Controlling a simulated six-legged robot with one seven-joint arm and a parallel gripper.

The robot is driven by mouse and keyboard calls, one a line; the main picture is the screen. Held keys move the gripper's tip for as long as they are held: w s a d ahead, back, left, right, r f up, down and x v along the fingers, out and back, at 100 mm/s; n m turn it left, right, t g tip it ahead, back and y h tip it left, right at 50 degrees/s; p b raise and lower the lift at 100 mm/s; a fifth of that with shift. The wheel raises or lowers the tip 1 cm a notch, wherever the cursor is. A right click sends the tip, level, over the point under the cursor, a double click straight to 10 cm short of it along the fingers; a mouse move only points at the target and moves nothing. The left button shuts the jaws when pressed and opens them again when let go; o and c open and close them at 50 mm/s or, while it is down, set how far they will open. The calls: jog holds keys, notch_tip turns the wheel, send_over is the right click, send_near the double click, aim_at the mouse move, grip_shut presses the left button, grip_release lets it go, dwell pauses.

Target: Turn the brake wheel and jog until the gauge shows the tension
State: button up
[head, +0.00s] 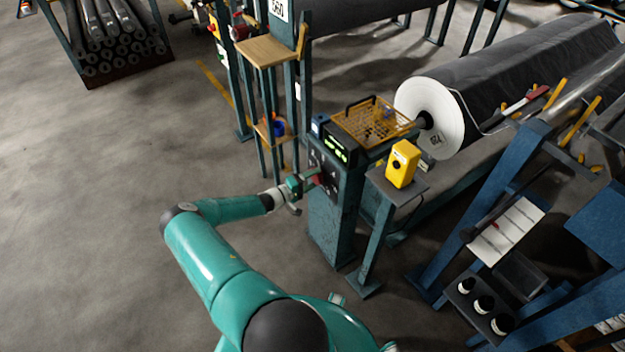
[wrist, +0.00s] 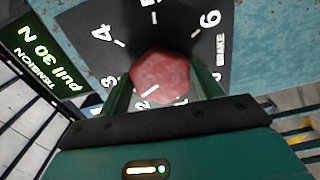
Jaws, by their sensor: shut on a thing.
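The brake wheel is a red faceted knob (wrist: 160,76) on a black dial plate marked with white numbers and BRAKE. A white line on the knob points toward the lower left, close to the 2. My gripper (head: 308,183) is shut on this knob, a green finger on each side of it in the wrist view. The tension gauge (wrist: 42,65) reads "pull 30 N" in green letters; in the head view its lit display (head: 337,149) is on top of the teal post.
A yellow wire guard (head: 372,121) sits behind the gauge. A large grey roll with a white end (head: 428,115) lies behind right. A small wooden-topped stand (head: 266,51) rises left of the post. Blue frames fill the right. The floor at left is clear.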

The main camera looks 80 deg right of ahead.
jog(key=shift+w+m, duration=0.1)
jog(key=shift+m, duration=0.3)
jog(key=o, duration=1)
jog(key=v, duration=1.3)
jog(key=shift+w+a, duration=0.25)
jog(key=shift+a, duration=0.05)
